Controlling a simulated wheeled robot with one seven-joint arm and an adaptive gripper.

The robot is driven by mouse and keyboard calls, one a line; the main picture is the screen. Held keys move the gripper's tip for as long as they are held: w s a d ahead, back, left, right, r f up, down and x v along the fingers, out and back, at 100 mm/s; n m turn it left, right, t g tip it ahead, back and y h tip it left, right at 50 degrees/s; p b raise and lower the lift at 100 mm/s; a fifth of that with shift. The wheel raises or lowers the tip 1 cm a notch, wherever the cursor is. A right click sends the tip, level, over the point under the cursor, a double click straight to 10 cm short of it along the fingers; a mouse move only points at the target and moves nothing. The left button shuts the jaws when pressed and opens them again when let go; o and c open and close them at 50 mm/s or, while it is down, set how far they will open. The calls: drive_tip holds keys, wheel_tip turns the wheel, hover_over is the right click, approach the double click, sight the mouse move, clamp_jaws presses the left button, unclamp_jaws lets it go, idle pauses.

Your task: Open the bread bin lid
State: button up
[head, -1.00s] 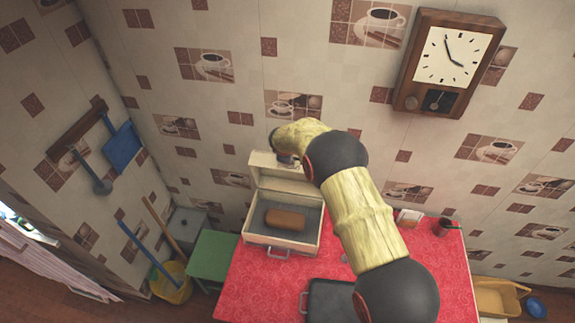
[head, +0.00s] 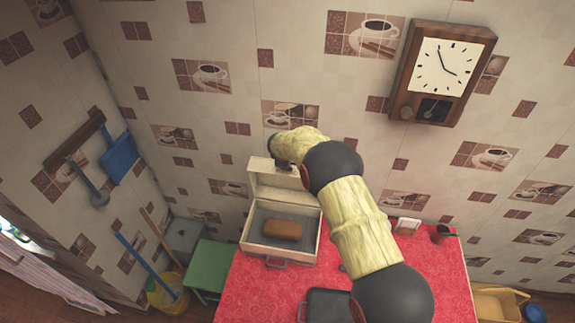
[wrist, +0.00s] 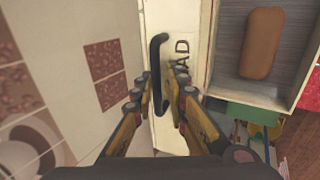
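The bread bin (head: 262,258) stands on the red counter with its cream lid (head: 262,178) swung up, near upright at the back. The open body shows a brown loaf (head: 283,230) inside. The wrist view shows the lid (wrist: 198,20) with dark letters and a black bar handle (wrist: 157,75). My gripper (wrist: 160,82) is at the lid; its two fingers lie on either side of the handle with gaps showing, so it looks open around it. In the head view my arm hides part of the gripper.
A dark tray (head: 328,304) lies on the red counter (head: 255,290) in front of the bin. A green stool (head: 212,265) stands left of the counter. The tiled wall is close behind the lid. A small pot (head: 442,234) is at the right.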

drive_tip(key=v, duration=1.1)
drive_tip(key=shift+s+r, duration=0.2)
drive_tip(key=shift+r, duration=0.15)
drive_tip(key=shift+o, duration=0.3)
drive_tip(key=w+f+n+t+y+b, duration=0.1)
drive_tip(key=f+t+b, duration=0.1)
drive_tip(key=b, duration=0.4)
drive_tip(key=w+f+n+t+y+b, duration=0.1)
drive_tip(key=w+f+t+y+b, duration=0.1)
drive_tip(key=f+b, duration=0.2)
drive_tip(key=w+f+n+t+y+b, duration=0.1)
drive_tip(key=w+f+t+y+b, duration=0.1)
drive_tip(key=f+b, duration=0.2)
drive_tip(key=shift+a+b, duration=0.15)
drive_tip(key=shift+b, duration=1.7)
drive_tip(key=d+b, duration=0.1)
drive_tip(key=d+t+b, duration=0.2)
drive_tip(key=shift+w+r+n, duration=0.2)
drive_tip(key=shift+w+n, duration=0.1)
drive_tip(key=shift+w+d+r+t+b, duration=0.1)
drive_tip(key=shift+d+r+t+b, duration=0.1)
drive_tip(key=shift+d+t+b, duration=0.15)
drive_tip(key=x, duration=0.7)
drive_tip(key=shift+w, duration=0.3)
